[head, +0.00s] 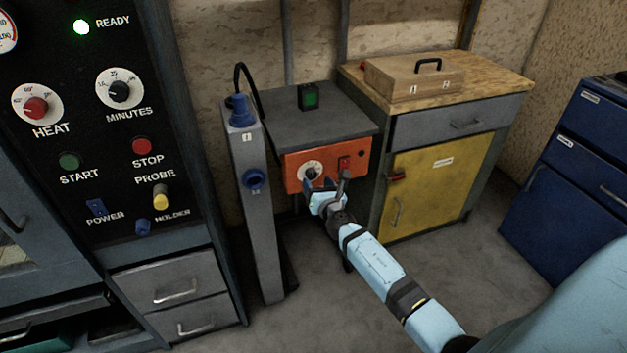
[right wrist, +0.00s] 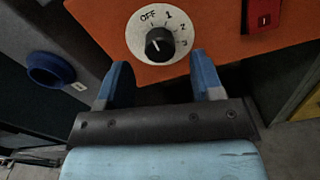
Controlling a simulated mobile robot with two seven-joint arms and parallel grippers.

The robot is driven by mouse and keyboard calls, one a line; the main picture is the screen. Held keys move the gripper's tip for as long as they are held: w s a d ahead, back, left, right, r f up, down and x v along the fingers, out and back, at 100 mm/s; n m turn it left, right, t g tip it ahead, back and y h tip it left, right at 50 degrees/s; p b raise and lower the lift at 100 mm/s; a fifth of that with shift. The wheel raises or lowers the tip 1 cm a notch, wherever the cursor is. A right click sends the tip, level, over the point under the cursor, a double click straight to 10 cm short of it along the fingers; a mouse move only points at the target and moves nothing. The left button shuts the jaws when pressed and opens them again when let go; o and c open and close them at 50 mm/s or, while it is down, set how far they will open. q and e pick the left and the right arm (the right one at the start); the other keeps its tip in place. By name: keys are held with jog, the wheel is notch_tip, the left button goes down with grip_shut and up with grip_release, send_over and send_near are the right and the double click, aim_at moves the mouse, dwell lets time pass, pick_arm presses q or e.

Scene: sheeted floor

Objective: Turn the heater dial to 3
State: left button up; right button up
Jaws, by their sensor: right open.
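The heater is an orange-fronted box (head: 293,172) under a grey top. Its dial (head: 312,172) is a black knob on a white round plate. In the right wrist view the dial (right wrist: 159,43) shows OFF, 1, 2 and 3 around its upper and right side; which mark the pointer faces is too small to tell. My right gripper (head: 325,185) is open and empty just in front of the panel. In the right wrist view its fingers (right wrist: 160,66) are spread, below and to either side of the knob, apart from it. My left gripper is not in view.
A red switch (head: 345,163) sits right of the dial, also in the right wrist view (right wrist: 263,17). A grey post (head: 258,215) with blue knobs stands left of the heater. A yellow-doored cabinet (head: 425,195) stands right, a black control panel (head: 100,130) left.

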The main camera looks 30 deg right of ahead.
aim_at(313, 176)
jog(key=shift+b+x, duration=0.3)
jog(key=shift+x, duration=1.35)
jog(key=c, duration=0.9)
jog(key=shift+c, duration=0.2)
